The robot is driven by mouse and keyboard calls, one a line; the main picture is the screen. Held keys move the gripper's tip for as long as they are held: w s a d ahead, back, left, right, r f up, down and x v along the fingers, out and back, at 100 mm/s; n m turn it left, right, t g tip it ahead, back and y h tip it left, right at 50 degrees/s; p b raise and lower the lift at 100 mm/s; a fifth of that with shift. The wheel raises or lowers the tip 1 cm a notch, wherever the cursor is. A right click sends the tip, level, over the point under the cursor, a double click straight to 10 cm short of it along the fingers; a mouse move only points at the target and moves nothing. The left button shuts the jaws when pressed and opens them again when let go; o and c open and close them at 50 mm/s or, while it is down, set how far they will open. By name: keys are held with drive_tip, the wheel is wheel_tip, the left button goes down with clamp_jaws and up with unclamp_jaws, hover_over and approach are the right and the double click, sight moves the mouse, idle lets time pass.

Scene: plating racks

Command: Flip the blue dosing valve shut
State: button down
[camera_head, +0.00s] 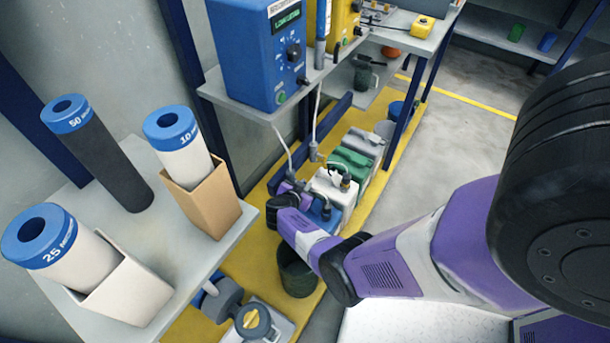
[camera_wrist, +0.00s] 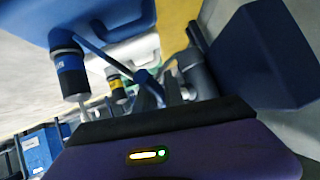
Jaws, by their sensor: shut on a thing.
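My gripper (camera_head: 291,188) is low among the row of containers on the yellow floor strip, by the blue container (camera_head: 325,218). In the wrist view the gripper (camera_wrist: 172,88) is shut on what looks like the small blue handle (camera_wrist: 150,86) of the blue dosing valve. Its dark fingers partly hide the handle, so I cannot tell how far the handle is turned. A pipe with a blue band (camera_wrist: 69,62) shows to the left of it, near a large blue body (camera_wrist: 95,18).
White, green and grey containers (camera_head: 352,165) stand in a row behind the gripper. A dark green bucket (camera_head: 298,275) is just below the arm. The blue control box (camera_head: 262,50) stands on a shelf above. A shelf with blue-capped tubes (camera_head: 190,145) is at left.

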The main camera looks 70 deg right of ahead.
drive_tip(key=shift+w+a+f+t+y+p, duration=0.2)
drive_tip(key=shift+y+p, duration=0.65)
drive_tip(key=shift+p, duration=0.65)
drive_tip(key=shift+s+a+r+t+y+p, duration=0.1)
drive_tip(key=shift+a+y+p, duration=0.15)
drive_tip(key=shift+y+p, duration=0.95)
drive_tip(key=shift+w+a+f+p, duration=0.1)
drive_tip(key=shift+a+f+p, duration=0.05)
drive_tip(key=shift+p, duration=0.85)
drive_tip(key=c, duration=1.7)
unclamp_jaws()
